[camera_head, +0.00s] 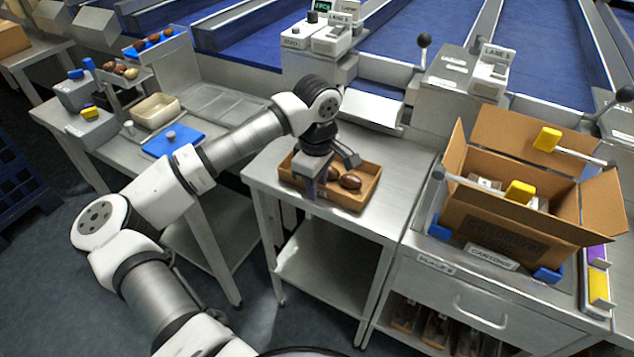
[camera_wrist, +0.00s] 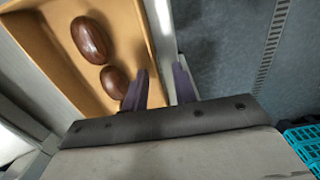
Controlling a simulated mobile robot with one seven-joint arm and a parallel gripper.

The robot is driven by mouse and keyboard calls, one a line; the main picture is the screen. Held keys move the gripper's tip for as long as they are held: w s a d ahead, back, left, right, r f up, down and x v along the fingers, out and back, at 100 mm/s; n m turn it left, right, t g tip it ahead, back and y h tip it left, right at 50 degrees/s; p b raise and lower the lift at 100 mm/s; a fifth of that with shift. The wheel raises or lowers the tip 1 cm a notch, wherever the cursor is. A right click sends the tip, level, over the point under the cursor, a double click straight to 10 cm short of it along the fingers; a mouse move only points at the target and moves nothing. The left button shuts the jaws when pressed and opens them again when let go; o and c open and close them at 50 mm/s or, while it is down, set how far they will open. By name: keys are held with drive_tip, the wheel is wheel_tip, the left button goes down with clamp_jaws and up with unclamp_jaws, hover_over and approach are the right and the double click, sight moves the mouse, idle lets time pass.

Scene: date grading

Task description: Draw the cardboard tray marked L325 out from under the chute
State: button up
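A shallow brown cardboard tray (camera_head: 370,196) lies on the metal stand below a lane chute; no L325 marking is legible. It holds brown glossy dates, one (camera_head: 350,181) near the tray's middle; two show in the wrist view, the larger one (camera_wrist: 90,39) farther from my fingers. My gripper (camera_head: 312,186) is down at the tray's near left side. In the wrist view my fingers (camera_wrist: 162,84) are apart on either side of the tray's wall (camera_wrist: 149,30), one on the inner side and one outside. A gap shows between them; firm contact cannot be seen.
The metal chute (camera_head: 372,108) is behind the tray. An open cardboard carton (camera_head: 500,225) stands on the bench at right. A table at left holds a cream bin (camera_head: 155,110) and a blue lid (camera_head: 172,141). The stand's top (camera_head: 400,165) is bare right of the tray.

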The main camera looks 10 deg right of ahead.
wheel_tip(320, 180, up, 14)
drive_tip(key=b, duration=0.2)
drive_tip(key=shift+f, duration=0.15)
